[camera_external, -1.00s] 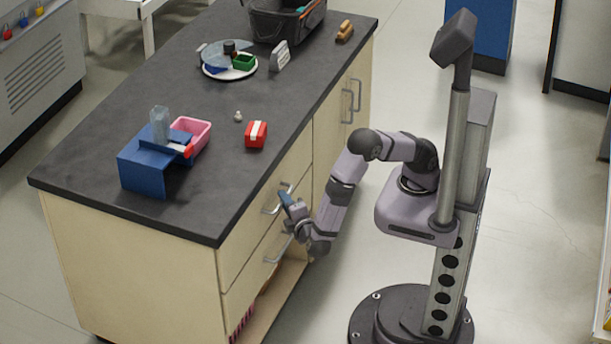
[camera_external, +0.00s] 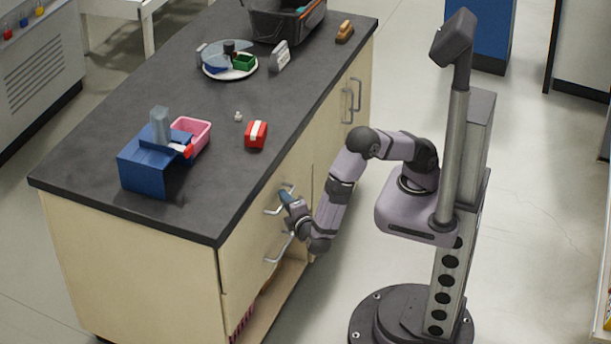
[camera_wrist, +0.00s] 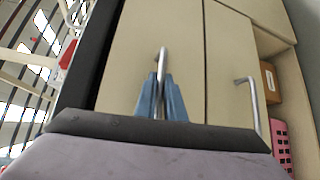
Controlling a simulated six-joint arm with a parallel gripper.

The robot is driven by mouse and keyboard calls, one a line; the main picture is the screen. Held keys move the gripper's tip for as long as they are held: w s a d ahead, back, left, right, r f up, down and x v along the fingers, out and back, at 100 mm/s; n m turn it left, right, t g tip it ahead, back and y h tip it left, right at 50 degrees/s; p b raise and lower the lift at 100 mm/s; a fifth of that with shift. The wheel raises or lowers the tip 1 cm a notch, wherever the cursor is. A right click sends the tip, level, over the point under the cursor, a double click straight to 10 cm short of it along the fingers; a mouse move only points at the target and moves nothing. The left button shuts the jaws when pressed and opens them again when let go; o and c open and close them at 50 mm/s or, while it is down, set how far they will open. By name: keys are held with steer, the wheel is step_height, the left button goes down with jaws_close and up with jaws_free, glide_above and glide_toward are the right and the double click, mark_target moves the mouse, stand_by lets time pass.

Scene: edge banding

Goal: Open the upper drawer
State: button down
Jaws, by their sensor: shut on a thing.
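The upper drawer (camera_external: 243,254) is in the side of the beige cabinet, just under the dark countertop. Its front looks about flush with the cabinet; I cannot tell a small gap. Its metal bar handle (camera_external: 270,211) also shows in the wrist view (camera_wrist: 162,57). My gripper (camera_external: 286,198) is at this handle, with its blue fingers (camera_wrist: 160,92) closed around the bar in the wrist view. The fingers hide part of the handle. The lower drawer's handle (camera_wrist: 252,104) is apart from my gripper, to the right in the wrist view.
An open shelf below the drawers holds a pink basket (camera_wrist: 281,146) and a brown box (camera_wrist: 269,82). On the countertop (camera_external: 100,130) are a blue stand (camera_external: 143,172), a pink bin (camera_external: 196,133) and a red box (camera_external: 256,134). The floor right of the cabinet is clear around my base.

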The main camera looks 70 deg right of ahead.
steer(key=s+p, duration=0.2)
steer(key=s, duration=2)
steer(key=shift+p, duration=0.4)
steer(key=c, duration=2.1)
jaws_free()
steer(key=shift+v, duration=3.65)
